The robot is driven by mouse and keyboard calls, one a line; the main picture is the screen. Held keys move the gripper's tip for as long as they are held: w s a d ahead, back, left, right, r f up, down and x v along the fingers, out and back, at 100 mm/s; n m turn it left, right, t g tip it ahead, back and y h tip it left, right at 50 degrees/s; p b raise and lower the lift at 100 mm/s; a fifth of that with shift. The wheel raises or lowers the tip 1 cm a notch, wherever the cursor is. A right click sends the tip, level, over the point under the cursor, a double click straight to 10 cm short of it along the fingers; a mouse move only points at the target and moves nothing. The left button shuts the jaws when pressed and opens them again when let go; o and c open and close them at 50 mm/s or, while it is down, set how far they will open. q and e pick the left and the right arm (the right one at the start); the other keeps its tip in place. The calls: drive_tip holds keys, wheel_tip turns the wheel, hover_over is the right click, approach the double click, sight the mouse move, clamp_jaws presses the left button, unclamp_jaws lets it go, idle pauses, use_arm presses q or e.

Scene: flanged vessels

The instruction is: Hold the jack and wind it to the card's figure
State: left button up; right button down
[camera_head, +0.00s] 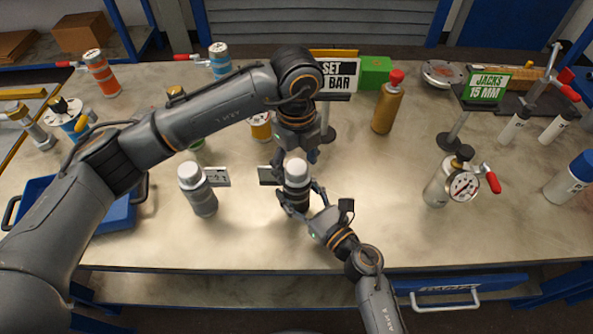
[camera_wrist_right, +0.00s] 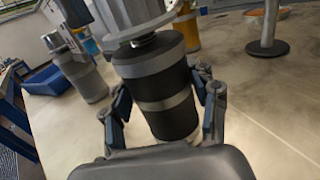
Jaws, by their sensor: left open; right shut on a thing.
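The jack (camera_head: 297,195) stands upright near the front middle of the table, with a dark body and a pale round top. In the right wrist view, its black body (camera_wrist_right: 160,85) has a grey band, and a wider silver head sits above on a narrow neck. My right gripper (camera_head: 296,203) is shut around the body, one finger on each side. My left gripper (camera_head: 297,157) is open, pointing down just behind and above the jack's top; whether it touches is unclear. The green card (camera_head: 487,86) on a stand reads "JACKS 15 MM".
A similar grey jack (camera_head: 198,190) stands to the left, with a small plate beside it. A gauge vessel (camera_head: 450,185) stands right, a gold bottle (camera_head: 387,107) behind. A blue tray (camera_head: 117,215) is at the left. The table front between the held jack and gauge vessel is clear.

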use_arm(q)
drive_tip(key=shift+r, duration=2.85)
wheel_tip(320, 180, up, 12)
drive_tip(key=m, duration=2.4)
approach(297, 166)
wheel_tip(297, 166, down, 9)
drive_tip(key=shift+f, duration=0.1)
